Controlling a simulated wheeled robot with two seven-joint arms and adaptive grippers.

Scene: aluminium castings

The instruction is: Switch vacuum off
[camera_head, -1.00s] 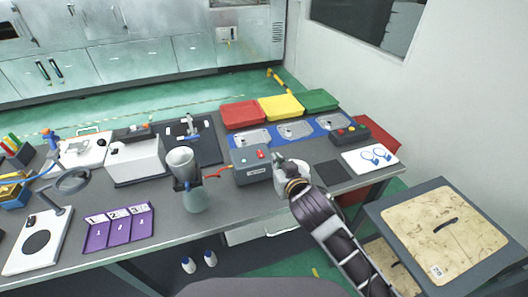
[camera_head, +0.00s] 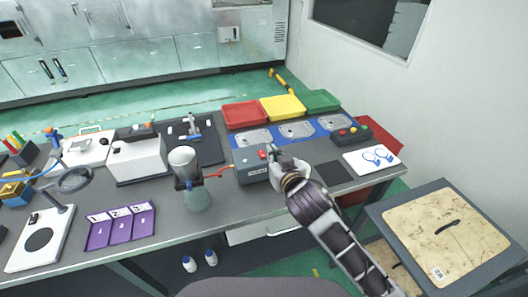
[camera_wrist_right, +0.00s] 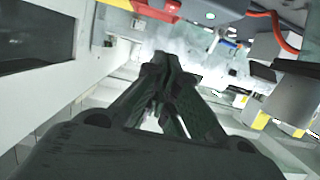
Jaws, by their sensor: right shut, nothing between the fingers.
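The grey vacuum box (camera_head: 253,174) stands near the front edge of the table, with a red switch (camera_head: 262,154) on its top. A red hose runs from it to a glass flask (camera_head: 197,198) with a white funnel (camera_head: 183,162). My right gripper (camera_head: 272,151) is at the box's right top edge, close beside the red switch; I cannot tell whether it touches. In the right wrist view its fingers (camera_wrist_right: 165,62) are shut with nothing between them. A grey casing with a small green light (camera_wrist_right: 210,15) shows beyond the fingertips. My left gripper is not in view.
Red (camera_head: 244,115), yellow (camera_head: 282,108) and green (camera_head: 317,100) trays stand behind. A grey box with coloured buttons (camera_head: 350,134) and a white board with blue rings (camera_head: 372,159) lie to the right. A purple tray (camera_head: 119,228) is at the left front.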

